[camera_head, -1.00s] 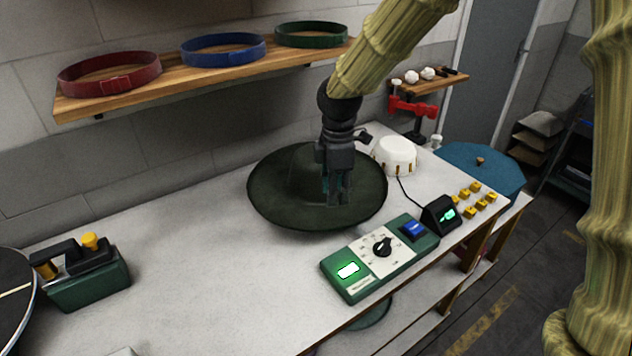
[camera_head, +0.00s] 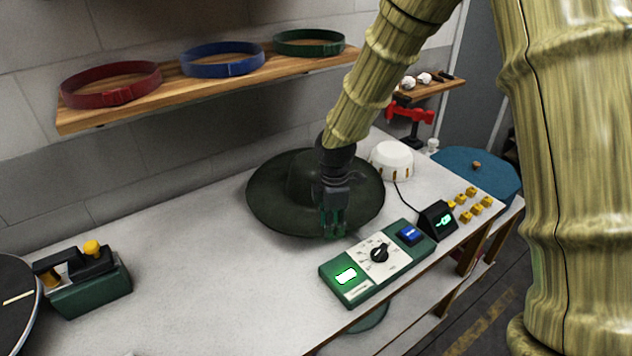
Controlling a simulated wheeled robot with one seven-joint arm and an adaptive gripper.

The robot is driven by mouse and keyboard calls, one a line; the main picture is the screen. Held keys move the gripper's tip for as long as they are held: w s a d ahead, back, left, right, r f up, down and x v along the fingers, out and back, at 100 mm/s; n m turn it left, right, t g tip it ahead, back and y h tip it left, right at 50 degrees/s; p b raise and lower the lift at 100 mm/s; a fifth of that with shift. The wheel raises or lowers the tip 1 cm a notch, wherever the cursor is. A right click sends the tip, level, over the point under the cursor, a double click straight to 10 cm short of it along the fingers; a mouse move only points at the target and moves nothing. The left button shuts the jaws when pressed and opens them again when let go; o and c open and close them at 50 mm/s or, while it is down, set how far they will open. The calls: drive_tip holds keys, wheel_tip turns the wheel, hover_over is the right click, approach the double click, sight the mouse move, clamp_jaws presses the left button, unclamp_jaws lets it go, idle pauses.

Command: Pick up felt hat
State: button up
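The dark green felt hat (camera_head: 276,192) lies brim down on the light worktop, its crown (camera_head: 301,178) rising in the middle. My gripper (camera_head: 333,230) points down over the front right part of the brim, in front of the crown. Its fingers cover part of the brim and the brim's front edge. The fingers are small and dark against the felt, so I cannot tell whether they are apart or hold the brim.
A green control box (camera_head: 377,262) with a dial stands close in front of the hat. A small display (camera_head: 437,220), a white dome (camera_head: 391,160) and yellow pieces (camera_head: 472,205) are to the right. A shelf (camera_head: 210,88) with bands hangs behind. The worktop's left middle is clear.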

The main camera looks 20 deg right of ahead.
drive_tip(key=shift+f, duration=1.1)
clamp_jaws()
drive_tip(key=shift+r, duration=0.1)
wheel_tip(320, 180, up, 10)
drive_tip(key=b, duration=0.2)
idle(0.9)
